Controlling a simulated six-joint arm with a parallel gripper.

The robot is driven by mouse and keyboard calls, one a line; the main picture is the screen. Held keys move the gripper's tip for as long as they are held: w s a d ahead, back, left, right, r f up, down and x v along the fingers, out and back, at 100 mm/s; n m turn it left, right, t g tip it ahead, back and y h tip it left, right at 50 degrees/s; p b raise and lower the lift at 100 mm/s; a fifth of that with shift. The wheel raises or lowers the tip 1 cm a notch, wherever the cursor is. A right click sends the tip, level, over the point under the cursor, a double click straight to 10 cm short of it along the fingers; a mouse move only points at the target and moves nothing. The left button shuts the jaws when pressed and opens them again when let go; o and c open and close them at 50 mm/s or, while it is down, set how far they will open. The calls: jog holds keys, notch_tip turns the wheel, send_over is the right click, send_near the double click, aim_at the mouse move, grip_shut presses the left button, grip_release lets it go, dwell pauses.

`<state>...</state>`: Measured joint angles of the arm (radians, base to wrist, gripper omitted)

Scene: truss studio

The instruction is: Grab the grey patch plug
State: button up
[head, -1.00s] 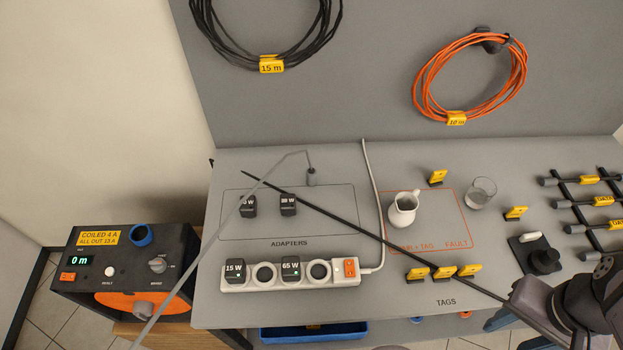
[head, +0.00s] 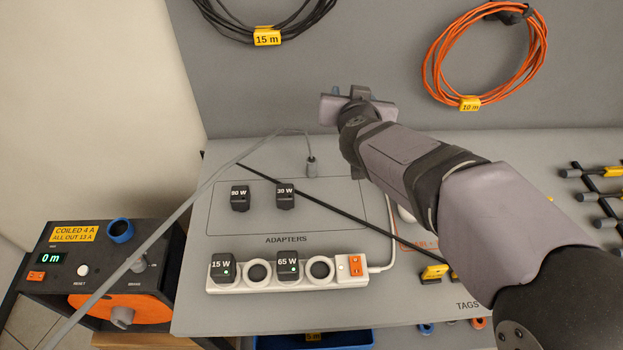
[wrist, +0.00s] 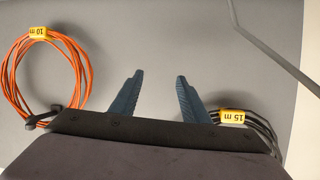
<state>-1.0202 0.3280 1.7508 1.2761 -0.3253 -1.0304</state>
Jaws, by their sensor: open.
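The grey patch plug (head: 311,168) stands at the back of the bench, above the outlined adapters area, with a grey cable running from its top to the left. My gripper (head: 347,92) is up in front of the grey back panel, above and a little right of the plug, and apart from it. In the wrist view my gripper (wrist: 155,90) shows two blue fingers spread apart with nothing between them. The plug is not in the wrist view, which faces the back panel.
A white power strip (head: 290,274) with 15 W and 65 W adapters lies at the front. Two more adapters (head: 262,198) sit behind it. A dark rod (head: 330,210) crosses the bench. A cable reel box (head: 100,260) stands left. Orange (head: 483,60) and black (head: 250,22) coils hang behind.

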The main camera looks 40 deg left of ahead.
jog(key=h+b, duration=0.1)
jog(key=b, duration=0.2)
send_over(309, 164)
jog(key=s+d, duration=0.1)
jog(key=s, duration=0.1)
notch_tip(309, 164, down, 5)
jog(key=shift+t, duration=0.5)
notch_tip(309, 164, down, 16)
jog(key=shift+w+d+p, duration=0.1)
jog(key=shift+p, duration=0.25)
jog(key=shift+x, duration=1.05)
jog(key=shift+w+d+r+p+x, duration=0.15)
jog(key=shift+p+x, duration=0.35)
jog(key=shift+x, duration=0.55)
jog(key=shift+w+d+r+p+x, duration=0.1)
jog(key=shift+p+x, duration=0.4)
jog(key=shift+x, duration=0.5)
jog(key=shift+w+a+f, duration=0.2)
jog(key=shift+w+a, duration=0.1)
jog(key=shift+w, duration=0.1)
grip_shut()
